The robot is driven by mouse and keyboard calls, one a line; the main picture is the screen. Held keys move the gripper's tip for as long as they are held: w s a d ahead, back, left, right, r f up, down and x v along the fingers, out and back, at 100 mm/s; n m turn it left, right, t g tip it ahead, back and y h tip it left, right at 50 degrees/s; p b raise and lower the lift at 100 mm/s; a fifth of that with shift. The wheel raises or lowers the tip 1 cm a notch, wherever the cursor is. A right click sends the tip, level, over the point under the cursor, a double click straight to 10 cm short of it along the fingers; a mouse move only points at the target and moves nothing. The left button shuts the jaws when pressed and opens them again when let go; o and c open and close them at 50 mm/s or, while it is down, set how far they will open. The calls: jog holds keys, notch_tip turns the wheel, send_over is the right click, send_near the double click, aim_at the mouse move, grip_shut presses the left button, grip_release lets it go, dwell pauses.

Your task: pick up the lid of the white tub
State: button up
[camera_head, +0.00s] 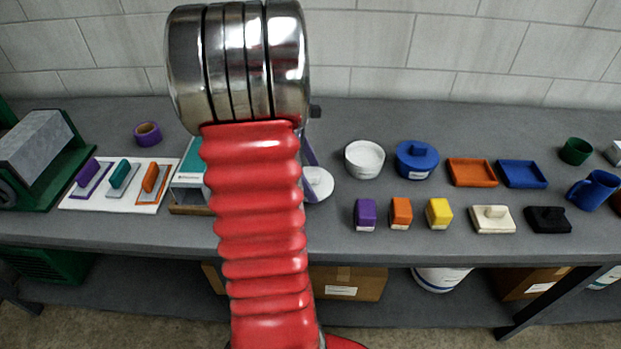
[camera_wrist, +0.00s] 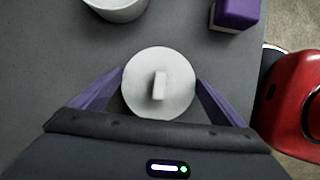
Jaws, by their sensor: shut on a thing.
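The white lid (camera_wrist: 136,91) is a round disc with a bar-shaped knob on top. In the wrist view it sits between the two purple fingers of my gripper (camera_wrist: 160,80), which are shut on its rim from both sides. In the head view the lid (camera_head: 320,187) shows at the right edge of my red arm, which hides part of it and most of the gripper. I cannot tell whether the lid touches the bench. The white tub (camera_head: 364,160) stands uncovered on the bench to the right of the lid; its edge also shows at the top of the wrist view (camera_wrist: 118,10).
Right of the tub are a blue lidded tub (camera_head: 417,160) and orange and blue trays (camera_head: 521,174). In front stand purple (camera_head: 365,214), orange and yellow blocks. Left of my arm are a boxed item (camera_head: 190,185) and a white board of trowels (camera_head: 115,186).

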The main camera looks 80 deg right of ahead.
aim_at(311, 174)
notch_tip(311, 174, up, 9)
jog(key=shift+f, duration=0.2)
jog(key=shift+w+a+f, duration=0.1)
jog(key=shift+w+a, duration=0.05)
dwell(0.6)
